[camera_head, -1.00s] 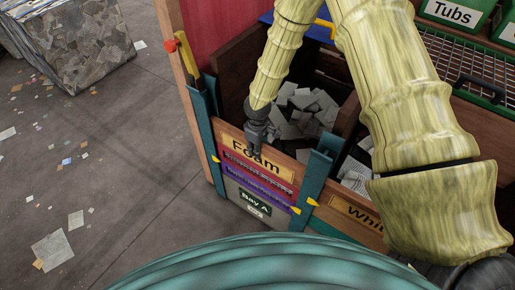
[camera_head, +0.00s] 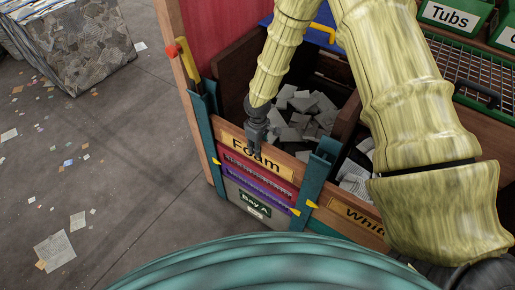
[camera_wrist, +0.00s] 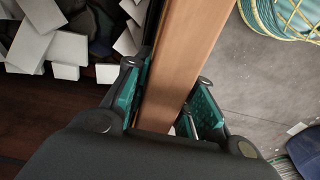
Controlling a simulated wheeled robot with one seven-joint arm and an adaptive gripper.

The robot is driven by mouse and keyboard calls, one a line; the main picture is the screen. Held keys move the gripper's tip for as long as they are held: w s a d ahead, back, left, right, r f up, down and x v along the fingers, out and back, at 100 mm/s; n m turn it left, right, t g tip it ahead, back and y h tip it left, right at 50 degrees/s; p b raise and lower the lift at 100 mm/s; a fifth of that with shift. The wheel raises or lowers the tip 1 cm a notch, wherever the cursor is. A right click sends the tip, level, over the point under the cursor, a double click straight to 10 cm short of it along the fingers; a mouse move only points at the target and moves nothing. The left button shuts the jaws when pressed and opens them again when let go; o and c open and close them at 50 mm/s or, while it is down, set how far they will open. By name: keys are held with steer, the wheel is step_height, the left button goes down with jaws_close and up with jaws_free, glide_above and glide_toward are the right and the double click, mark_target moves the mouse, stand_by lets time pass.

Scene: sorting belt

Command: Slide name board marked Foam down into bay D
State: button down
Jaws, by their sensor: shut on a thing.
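The yellow name board marked Foam (camera_head: 281,167) is at the top of the front of a bay, between two teal posts. The sign lower on that front reads Bay A (camera_head: 254,203); no bay D sign shows. My gripper (camera_head: 256,146) reaches down from above and is shut on the board's upper edge. In the wrist view my gripper (camera_wrist: 168,108) has its teal pads on either side of the wooden board (camera_wrist: 187,55). Red and purple boards (camera_head: 252,182) lie below the Foam board. Whether the Foam board touches them is unclear.
Grey paper-like pieces (camera_head: 310,105) fill the bay behind the board. To the right is a board starting "White" (camera_head: 366,216). The floor (camera_head: 130,150) at left is open with scattered scraps.

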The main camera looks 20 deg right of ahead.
step_height(320, 180, up, 31)
steer(key=p, duration=2)
